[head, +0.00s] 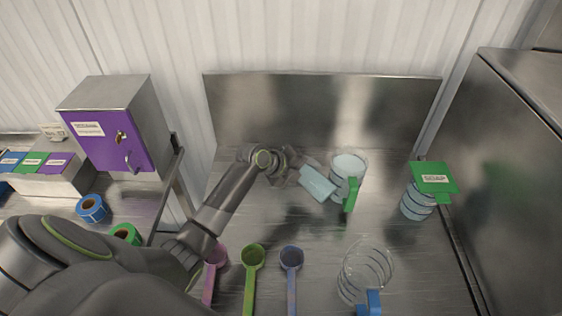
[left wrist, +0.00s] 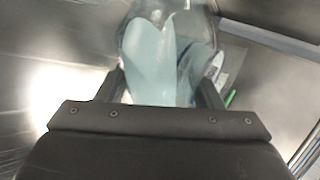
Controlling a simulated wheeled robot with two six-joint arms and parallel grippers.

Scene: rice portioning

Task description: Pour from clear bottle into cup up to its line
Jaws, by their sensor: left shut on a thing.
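My left gripper (head: 290,175) is shut on the clear bottle (head: 317,183), which holds pale blue liquid. The bottle is tilted far over to the right, with its mouth end toward the cup with the green handle (head: 352,195). That cup is clear and shows pale bluish contents; its line cannot be made out. In the left wrist view the bottle (left wrist: 160,50) sits between the two fingers, with the liquid slanted inside. A stream from the bottle cannot be made out. A second clear cup with a blue handle (head: 372,303) stands at the front and looks empty. My right gripper is not in view.
Pink (head: 216,255), green (head: 252,257) and blue (head: 291,258) scoops lie at the front. A metal back panel (head: 320,105) and a large steel cabinet (head: 520,150) bound the steel table.

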